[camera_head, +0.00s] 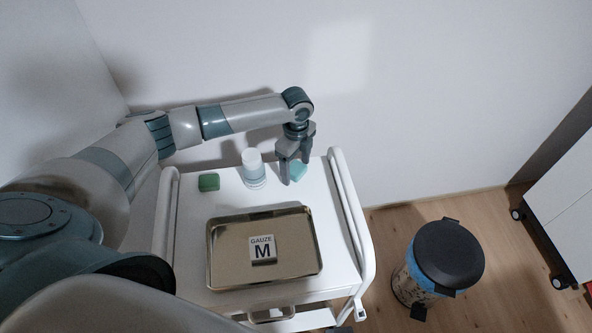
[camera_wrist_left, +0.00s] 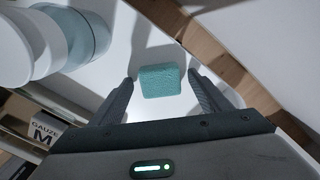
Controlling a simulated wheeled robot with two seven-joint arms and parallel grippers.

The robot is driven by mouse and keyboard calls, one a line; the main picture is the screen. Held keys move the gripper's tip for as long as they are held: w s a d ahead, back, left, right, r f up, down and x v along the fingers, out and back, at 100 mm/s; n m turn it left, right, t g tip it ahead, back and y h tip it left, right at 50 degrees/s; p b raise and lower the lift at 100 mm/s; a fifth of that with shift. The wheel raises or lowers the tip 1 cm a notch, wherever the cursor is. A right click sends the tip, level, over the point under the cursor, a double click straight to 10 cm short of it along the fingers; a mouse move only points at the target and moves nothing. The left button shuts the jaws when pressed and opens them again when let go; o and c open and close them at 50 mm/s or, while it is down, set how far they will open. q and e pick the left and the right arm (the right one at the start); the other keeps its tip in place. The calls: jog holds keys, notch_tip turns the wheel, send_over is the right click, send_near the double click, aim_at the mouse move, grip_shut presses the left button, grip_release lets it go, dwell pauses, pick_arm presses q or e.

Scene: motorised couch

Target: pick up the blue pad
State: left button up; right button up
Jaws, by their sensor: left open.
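The blue pad (camera_head: 299,172) is a small teal-blue block on the white cart top, at the back right. My left gripper (camera_head: 288,180) points down just over it and partly hides it in the head view. In the left wrist view the pad (camera_wrist_left: 160,81) lies ahead of the fingertips, between the lines of the two open fingers (camera_wrist_left: 161,90). The gripper is open and empty, and the pad rests on the cart. I cannot tell the exact height of the fingers above the cart. My right gripper is not in view.
A white bottle (camera_head: 252,170) stands left of the gripper, close to it. A green block (camera_head: 209,182) lies farther left. A metal tray (camera_head: 225,279) with a gauze box (camera_head: 263,248) fills the front. The cart rail (camera_head: 352,215) rises at right; a bin (camera_head: 447,257) stands beyond.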

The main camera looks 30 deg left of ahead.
aim_at(298, 169)
pick_arm(q)
jog(key=c, duration=1.2)
